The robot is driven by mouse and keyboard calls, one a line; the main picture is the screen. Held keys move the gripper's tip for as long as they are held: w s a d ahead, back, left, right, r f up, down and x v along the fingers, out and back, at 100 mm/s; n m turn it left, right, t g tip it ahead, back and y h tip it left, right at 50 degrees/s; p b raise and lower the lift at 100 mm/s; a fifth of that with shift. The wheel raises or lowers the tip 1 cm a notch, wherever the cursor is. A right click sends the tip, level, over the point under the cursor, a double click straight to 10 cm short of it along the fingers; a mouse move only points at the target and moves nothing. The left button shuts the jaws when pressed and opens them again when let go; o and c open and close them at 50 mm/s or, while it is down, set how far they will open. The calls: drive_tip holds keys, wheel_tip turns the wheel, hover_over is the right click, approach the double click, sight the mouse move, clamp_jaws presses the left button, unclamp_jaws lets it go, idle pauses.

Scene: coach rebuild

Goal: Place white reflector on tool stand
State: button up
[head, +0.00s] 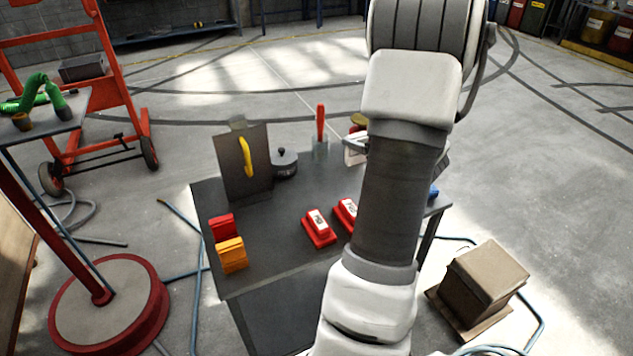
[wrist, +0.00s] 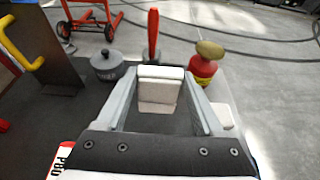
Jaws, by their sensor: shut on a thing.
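My gripper (wrist: 160,88) is shut on a white block-like piece, which looks like the white reflector (wrist: 160,92), held between the fingertips above the dark table. In the head view my arm hides most of the gripper; a pale part of it (head: 355,148) shows left of the arm, near the table's far edge. A small raised top (head: 62,118) and a post on a round red-rimmed base (head: 108,300) stand at the left. I cannot tell whether this or the dark table (head: 275,265) is the tool stand.
The table holds an upright dark plate with a yellow handle (head: 245,160), a lidded dark pot (head: 284,162), a red-handled tool (head: 320,125), red blocks (head: 318,228) and an orange block (head: 232,255). A red-yellow item (wrist: 204,68) is right of the gripper. A cardboard box (head: 483,280) sits on the floor.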

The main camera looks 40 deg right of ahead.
drive_tip(key=shift+w+a+f+b, duration=0.4)
drive_tip(key=shift+w+a+f, duration=0.8)
drive_tip(key=shift+f, duration=0.5)
drive_tip(key=shift+w+a+f+b, duration=0.45)
drive_tip(key=shift+w+a+f, duration=0.5)
drive_tip(key=shift+a+f, duration=0.6)
drive_tip(key=shift+w+a+f+b, duration=0.4)
drive_tip(key=shift+w+a+f, duration=0.7)
drive_tip(key=shift+f, duration=0.7)
drive_tip(key=shift+f, duration=0.15)
drive_tip(key=o, duration=1.4)
